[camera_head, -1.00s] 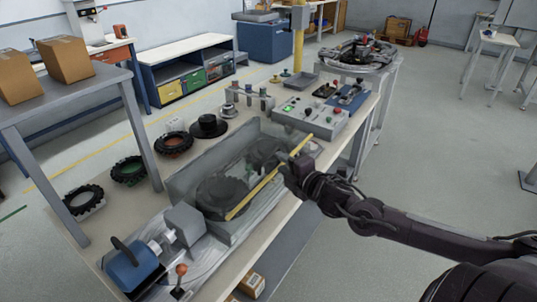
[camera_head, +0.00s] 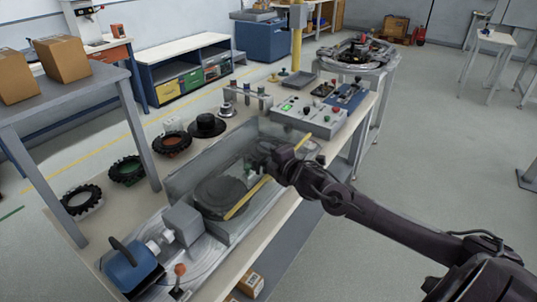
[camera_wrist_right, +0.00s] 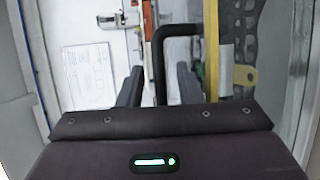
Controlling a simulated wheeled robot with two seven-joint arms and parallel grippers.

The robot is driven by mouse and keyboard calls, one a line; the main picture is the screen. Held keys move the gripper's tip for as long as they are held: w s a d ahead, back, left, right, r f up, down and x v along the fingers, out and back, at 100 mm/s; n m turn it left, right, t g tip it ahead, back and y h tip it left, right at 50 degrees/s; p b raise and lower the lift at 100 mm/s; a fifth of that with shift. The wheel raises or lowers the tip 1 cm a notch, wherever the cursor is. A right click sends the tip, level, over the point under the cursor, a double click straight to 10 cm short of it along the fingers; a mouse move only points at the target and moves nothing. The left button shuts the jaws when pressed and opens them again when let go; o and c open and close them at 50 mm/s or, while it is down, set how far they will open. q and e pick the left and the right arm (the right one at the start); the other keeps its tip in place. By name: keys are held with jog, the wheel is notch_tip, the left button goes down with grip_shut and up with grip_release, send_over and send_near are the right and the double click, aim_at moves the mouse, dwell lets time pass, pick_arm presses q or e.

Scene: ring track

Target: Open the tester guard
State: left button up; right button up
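The tester guard (camera_head: 232,219) is a clear cover with a yellow edge strip, over a long grey housing with dark wheel shapes inside. It looks closed. The yellow strip (camera_wrist_right: 211,50) also shows in the right wrist view, right of a black bent handle (camera_wrist_right: 177,30). My right gripper (camera_head: 266,152) is over the guard's far half in the head view. In the wrist view its two fingers (camera_wrist_right: 158,75) are open, one on each side of the handle's straight leg. I cannot tell whether they touch it. My left gripper is not in view.
A control box (camera_head: 310,117) with coloured buttons stands beyond the guard. Several black rings lie along the bench's left side, near a grey shelf post (camera_head: 143,135). A blue motor (camera_head: 130,268) sits at the near end.

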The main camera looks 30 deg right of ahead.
jog(key=shift+c, duration=0.3)
grip_shut()
